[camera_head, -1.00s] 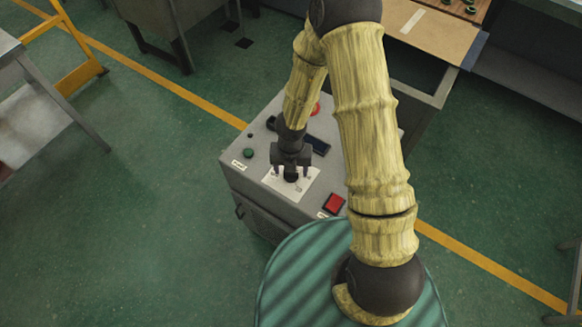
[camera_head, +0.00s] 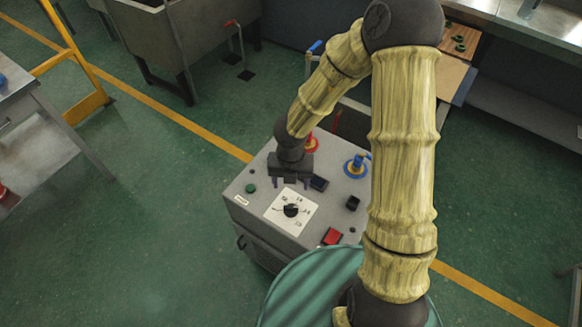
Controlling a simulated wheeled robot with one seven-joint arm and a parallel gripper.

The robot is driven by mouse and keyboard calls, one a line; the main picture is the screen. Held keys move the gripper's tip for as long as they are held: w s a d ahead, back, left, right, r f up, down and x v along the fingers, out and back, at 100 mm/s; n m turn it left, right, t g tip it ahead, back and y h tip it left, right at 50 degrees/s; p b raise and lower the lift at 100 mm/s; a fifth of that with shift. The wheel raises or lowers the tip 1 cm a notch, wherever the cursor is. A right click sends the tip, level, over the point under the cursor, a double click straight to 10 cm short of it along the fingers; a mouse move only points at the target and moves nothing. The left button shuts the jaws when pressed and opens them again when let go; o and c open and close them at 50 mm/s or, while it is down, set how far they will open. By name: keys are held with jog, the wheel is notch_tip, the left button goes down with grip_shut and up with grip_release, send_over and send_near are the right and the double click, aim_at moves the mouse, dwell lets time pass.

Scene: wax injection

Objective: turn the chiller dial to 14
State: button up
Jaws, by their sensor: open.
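The black chiller dial (camera_head: 291,210) sits on a white square plate (camera_head: 282,226) with several printed numbers around it, on top of a grey cabinet (camera_head: 243,187). The numbers are small, and I cannot tell for sure which one the dial points to. My gripper (camera_head: 290,183) is open and empty. It is apart from the dial, toward the far side of the panel, with its fingers at either side. The dial and its plate are in plain view.
A sink (camera_head: 190,45) stands behind. Open green floor lies left.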

notch_tip(320, 180, up, 4)
jog(key=shift+p, duration=0.45)
jog(key=w+d+r+n+t+y, duration=0.1)
jog(key=w+d+r+n+t, duration=0.2)
jog(key=n, duration=0.7)
jog(key=w+d+r+n+t, duration=0.1)
jog(key=r+n+t, duration=0.1)
jog(key=r+n, duration=0.6)
jog(key=s+d+n+g, duration=0.1)
jog(key=s+d+n, duration=0.3)
jog(key=n, duration=0.5)
jog(key=s+d+r+n+g+h, duration=0.1)
jog(key=s+d+n, duration=0.2)
jog(key=s+n, duration=0.3)
jog(key=n, duration=0.4)
jog(key=shift+s+d+r+n, duration=0.25)
jog(key=shift+s+d+n, duration=0.05)
jog(key=shift+d, duration=0.05)
